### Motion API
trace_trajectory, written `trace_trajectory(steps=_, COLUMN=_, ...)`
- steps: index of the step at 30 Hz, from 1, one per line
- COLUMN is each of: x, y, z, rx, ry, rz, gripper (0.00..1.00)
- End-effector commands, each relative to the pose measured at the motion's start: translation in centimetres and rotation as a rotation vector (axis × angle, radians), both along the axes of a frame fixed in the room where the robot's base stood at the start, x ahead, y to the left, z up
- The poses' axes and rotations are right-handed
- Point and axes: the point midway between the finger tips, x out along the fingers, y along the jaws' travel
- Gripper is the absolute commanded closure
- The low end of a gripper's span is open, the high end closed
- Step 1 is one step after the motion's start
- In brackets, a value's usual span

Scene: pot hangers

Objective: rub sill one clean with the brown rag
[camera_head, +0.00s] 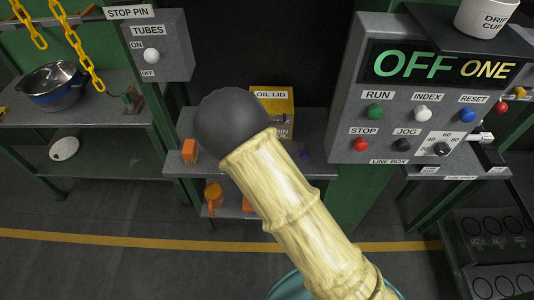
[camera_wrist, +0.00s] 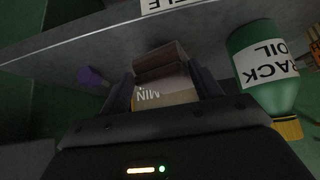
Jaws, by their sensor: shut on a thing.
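In the wrist view my gripper (camera_wrist: 162,88) has its two dark fingers on either side of a brown, block-like piece (camera_wrist: 160,55), which looks like the brown rag. A paler face marked with letters like "MIN" shows between the fingers; I cannot tell whether it belongs to the held piece or lies beyond it. In the head view my arm and dark wrist cover the gripper and what it holds. No label that I can read names sill one. A grey ledge (camera_wrist: 80,38) with a partly cut-off label crosses the upper wrist view. I cannot tell whether the rag touches anything.
A green rack oil bottle (camera_wrist: 262,65) stands close right of my gripper, a purple thing (camera_wrist: 90,76) to the left. The head view shows a yellow oil lid box (camera_head: 272,104) on a shelf, a control panel (camera_head: 415,105) at right, and a metal bowl (camera_head: 52,85) at left.

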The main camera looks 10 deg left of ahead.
Motion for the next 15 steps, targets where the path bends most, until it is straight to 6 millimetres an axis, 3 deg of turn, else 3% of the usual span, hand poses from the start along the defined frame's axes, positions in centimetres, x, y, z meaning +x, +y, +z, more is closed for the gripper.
trace_trajectory(steps=15, x=0.0, y=0.0, z=2.3, rx=0.0, ry=0.0, rz=0.0, gripper=0.58)
